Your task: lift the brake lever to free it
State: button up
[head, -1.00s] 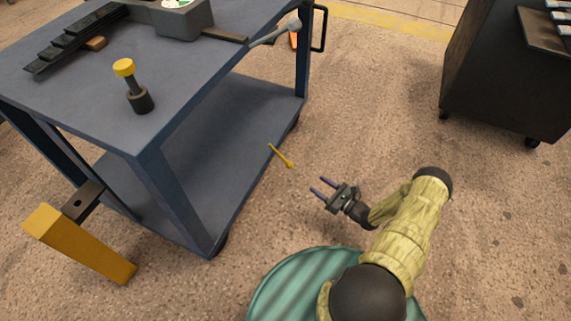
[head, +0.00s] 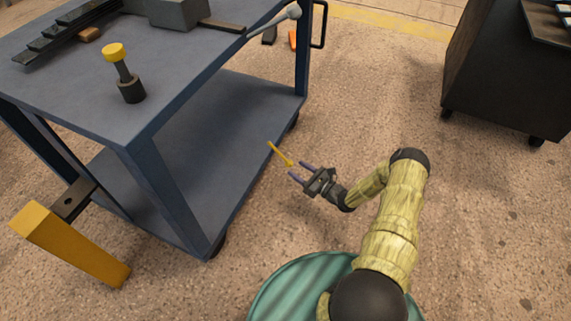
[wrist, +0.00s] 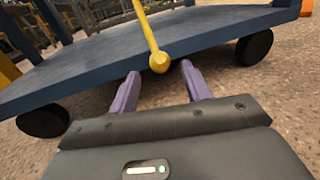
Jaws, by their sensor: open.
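The brake lever is a thin yellow rod (head: 279,153) with a rounded knob at its end, beside the lower shelf edge of the blue cart. In the wrist view its knob (wrist: 159,62) shows just ahead of my fingertips, roughly midway between them. My gripper (head: 297,171) is open and empty, its two purple fingers pointing at the knob. In the wrist view the fingers (wrist: 158,76) are apart on either side, below the knob. I cannot tell whether either finger touches it. The lever's far end is cut off at the top of the wrist view.
The blue cart (head: 150,150) stands on wheels at left, with a yellow-topped post (head: 122,72) and a grey block (head: 178,12) on top. A dark cabinet (head: 505,85) is at upper right. Open floor lies between.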

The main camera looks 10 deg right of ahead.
aim_at(287, 163)
jog(key=b+x, duration=0.2)
jog(key=x, duration=0.4)
jog(key=shift+a+f+b, duration=0.1)
jog(key=shift+f+b, duration=0.05)
jog(key=shift+b, duration=0.15)
jog(key=shift+w+a, duration=0.4)
jog(key=shift+w, duration=0.1)
jog(key=shift+r, duration=0.2)
grip_shut()
